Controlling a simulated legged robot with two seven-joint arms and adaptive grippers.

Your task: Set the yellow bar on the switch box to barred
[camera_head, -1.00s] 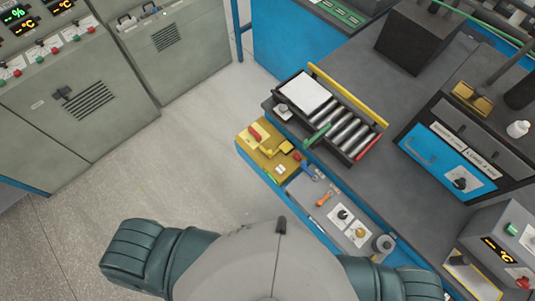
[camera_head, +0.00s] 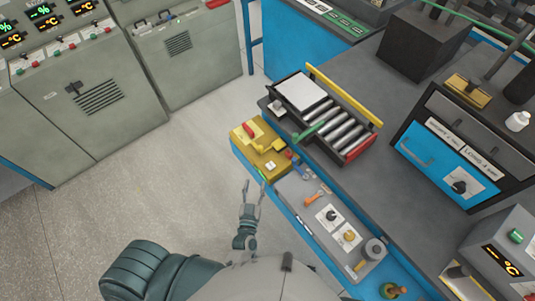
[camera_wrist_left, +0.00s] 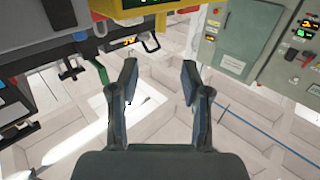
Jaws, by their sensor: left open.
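The yellow switch box (camera_head: 258,160) sits at the near left edge of the workbench in the head view. A red handle (camera_head: 250,130) and a yellow bar (camera_head: 268,147) are on its top. The bar's exact setting is too small to tell. My left gripper (camera_head: 252,187) is open and empty, below and slightly left of the box in the picture and apart from it. In the left wrist view its two dark fingers (camera_wrist_left: 159,68) stand apart with nothing between them. My right gripper is not in view.
A roller tray (camera_head: 316,142) with a yellow rail lies on the bench behind the box. A grey panel (camera_head: 300,190) with knobs and an orange handle adjoins it. A blue-fronted unit (camera_head: 455,165) stands at right, grey cabinets (camera_head: 105,95) at left. Floor between is clear.

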